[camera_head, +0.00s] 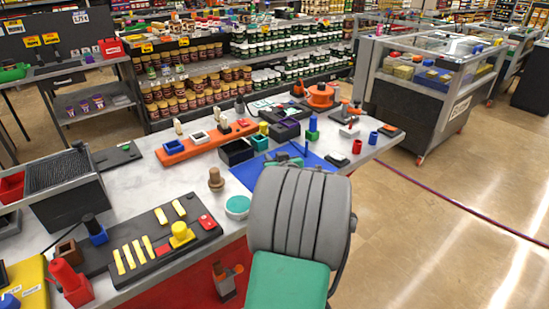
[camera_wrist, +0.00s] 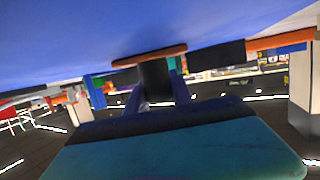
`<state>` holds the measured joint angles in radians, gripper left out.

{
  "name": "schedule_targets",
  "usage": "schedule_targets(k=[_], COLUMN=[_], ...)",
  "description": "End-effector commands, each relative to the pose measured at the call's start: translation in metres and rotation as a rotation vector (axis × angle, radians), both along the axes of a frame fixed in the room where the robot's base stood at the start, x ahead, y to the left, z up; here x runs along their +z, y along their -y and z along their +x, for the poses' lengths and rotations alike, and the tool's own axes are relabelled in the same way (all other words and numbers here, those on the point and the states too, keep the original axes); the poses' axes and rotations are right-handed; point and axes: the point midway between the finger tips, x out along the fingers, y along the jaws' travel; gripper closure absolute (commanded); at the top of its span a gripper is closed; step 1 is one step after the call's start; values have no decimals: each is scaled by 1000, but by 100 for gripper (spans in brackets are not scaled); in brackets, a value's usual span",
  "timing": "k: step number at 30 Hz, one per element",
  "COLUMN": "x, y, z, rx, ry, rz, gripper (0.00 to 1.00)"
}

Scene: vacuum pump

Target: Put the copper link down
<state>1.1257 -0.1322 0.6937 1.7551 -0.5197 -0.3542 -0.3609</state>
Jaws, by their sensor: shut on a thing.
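My gripper (camera_wrist: 160,88) is shut on the dark upright grip of the copper link. The copper link (camera_wrist: 146,57) shows as a flat orange-brown bar at the end of that grip in the wrist view. It lies close against the blue mat (camera_wrist: 60,35), with a dark shadow beside it; I cannot tell whether it touches. In the head view my grey and green arm covers most of the gripper and the link. The blue mat (camera_head: 250,172) shows there on the grey table, left of my arm.
A dark open box (camera_head: 236,152) and an orange strip with blocks (camera_head: 180,149) stand behind the mat. A teal disc (camera_head: 237,206) and a brown knob (camera_head: 216,180) stand left of my arm. Red (camera_head: 356,147) and blue (camera_head: 373,137) cups stand to the right.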

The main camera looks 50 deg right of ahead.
Motion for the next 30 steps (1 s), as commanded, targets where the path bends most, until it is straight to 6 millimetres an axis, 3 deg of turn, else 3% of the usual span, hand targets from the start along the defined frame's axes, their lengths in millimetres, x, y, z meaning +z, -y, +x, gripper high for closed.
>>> schedule_targets(k=[9,10,18,27,30], x=[-2,-2,-1,5,8], y=[0,0,0,0,-7], z=[0,0,0,0,-12], rx=[0,0,0,0,-2], ry=[2,2,1,1,3], rz=[-3,-3,-2,-2,-3], gripper=[100,72,50,50,50])
